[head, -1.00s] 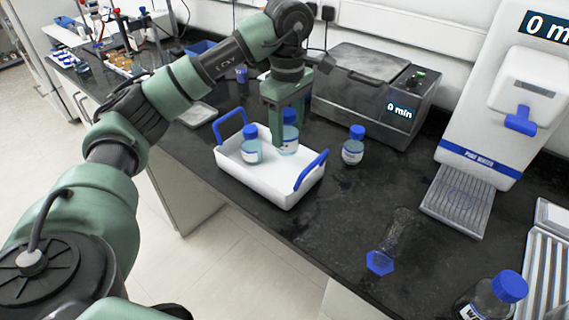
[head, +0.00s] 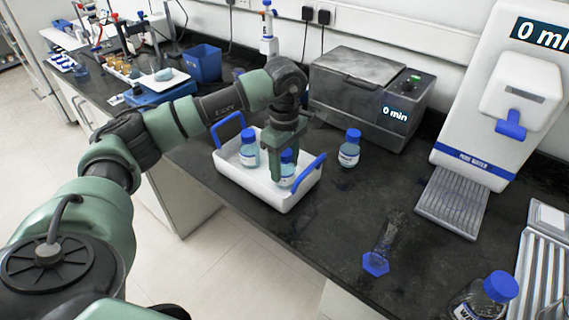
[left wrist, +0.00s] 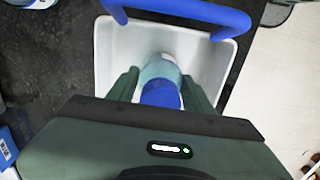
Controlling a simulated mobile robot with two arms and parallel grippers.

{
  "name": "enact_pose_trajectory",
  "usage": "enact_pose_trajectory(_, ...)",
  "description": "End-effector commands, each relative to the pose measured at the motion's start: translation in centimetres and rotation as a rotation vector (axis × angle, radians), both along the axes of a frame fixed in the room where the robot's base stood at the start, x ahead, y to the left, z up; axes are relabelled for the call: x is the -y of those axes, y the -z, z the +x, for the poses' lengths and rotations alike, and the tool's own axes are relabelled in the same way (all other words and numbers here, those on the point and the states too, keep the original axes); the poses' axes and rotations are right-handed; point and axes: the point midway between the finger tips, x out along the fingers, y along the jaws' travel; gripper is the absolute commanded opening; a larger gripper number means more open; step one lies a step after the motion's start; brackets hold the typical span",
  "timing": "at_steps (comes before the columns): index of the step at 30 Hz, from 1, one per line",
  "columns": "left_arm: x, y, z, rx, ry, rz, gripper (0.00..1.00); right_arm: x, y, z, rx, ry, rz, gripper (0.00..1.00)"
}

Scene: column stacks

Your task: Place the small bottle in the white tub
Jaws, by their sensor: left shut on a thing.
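The white tub (head: 262,187) with blue handles stands on the dark bench, and its wall also shows in the left wrist view (left wrist: 106,50). My left gripper (head: 287,172) is shut on a small blue-capped bottle (head: 287,160) inside the tub's right part. In the left wrist view that bottle (left wrist: 161,92) sits between the two fingers (left wrist: 162,88), over the white tub floor. Whether its base touches the floor I cannot tell. A second blue-capped bottle (head: 249,152) stands upright in the tub's left part. A third such bottle (head: 349,150) stands on the bench right of the tub. My right gripper is not visible.
A grey bath with a "0 min" display (head: 365,98) stands behind the tub. A water dispenser (head: 495,100) is at the right. A clear cylinder with a blue base (head: 376,262) and a larger blue-capped bottle (head: 485,300) stand at the front right. Bench between is clear.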

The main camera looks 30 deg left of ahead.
Motion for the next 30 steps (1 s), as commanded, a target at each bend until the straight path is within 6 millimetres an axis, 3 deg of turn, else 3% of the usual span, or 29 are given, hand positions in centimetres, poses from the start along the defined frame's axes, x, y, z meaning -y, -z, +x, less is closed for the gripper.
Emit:
enact_pose_trajectory(2, 0.0, 0.3, 0.0, 0.001, 0.000, 0.000, 0.00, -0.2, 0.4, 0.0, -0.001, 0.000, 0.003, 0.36)
enact_pose_trajectory(3, 0.0, 0.2, 0.0, 0.000, 0.000, 0.000, 0.59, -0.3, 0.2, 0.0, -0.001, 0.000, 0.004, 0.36)
enact_pose_trajectory(5, 0.0, 0.2, 0.0, 0.000, 0.000, 0.000, 0.72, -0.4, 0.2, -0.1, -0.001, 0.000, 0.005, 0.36)
enact_pose_trajectory(18, 0.0, -0.7, 0.1, 0.003, 0.000, 0.000, 0.72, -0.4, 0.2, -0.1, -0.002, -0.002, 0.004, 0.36)
enact_pose_trajectory(30, 0.1, -8.8, 0.1, 0.005, 0.000, -0.001, 0.72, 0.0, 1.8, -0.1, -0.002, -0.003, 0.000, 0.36)
